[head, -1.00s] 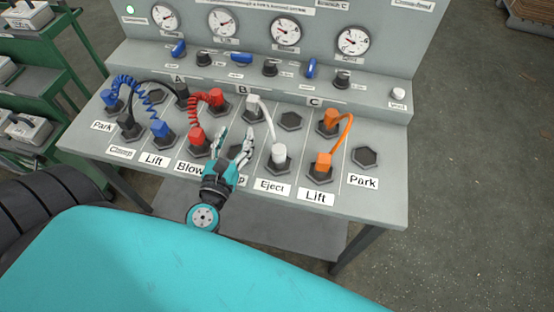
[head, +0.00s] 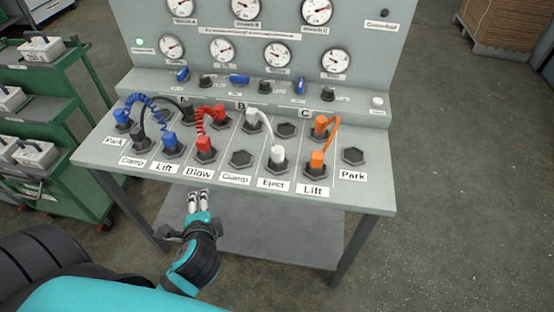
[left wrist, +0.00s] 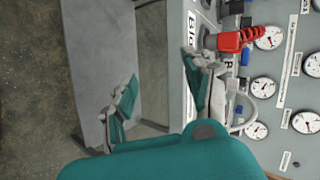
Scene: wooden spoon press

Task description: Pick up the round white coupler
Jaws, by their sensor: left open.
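The round white coupler (head: 277,155) sits upright on the hexagonal socket above the Eject label, near the front of the sloped panel. A white hose (head: 267,128) joins it to a boxier white coupler (head: 252,116) in the back row by B. My left gripper (head: 198,196) is in front of and below the panel's front edge, left of the round coupler and apart from it. It is open and empty; its two fingers (left wrist: 165,75) stand wide apart in the left wrist view. There the white hose (left wrist: 266,76) shows partly behind a finger. My right gripper is not in view.
Red (head: 205,147), blue (head: 170,141) and orange (head: 317,160) couplers with hoses stand on either side. Empty sockets are above Clamp (head: 241,159) and Park (head: 353,156). A lower shelf (head: 270,238) lies under the panel. A green cart (head: 60,130) stands at left.

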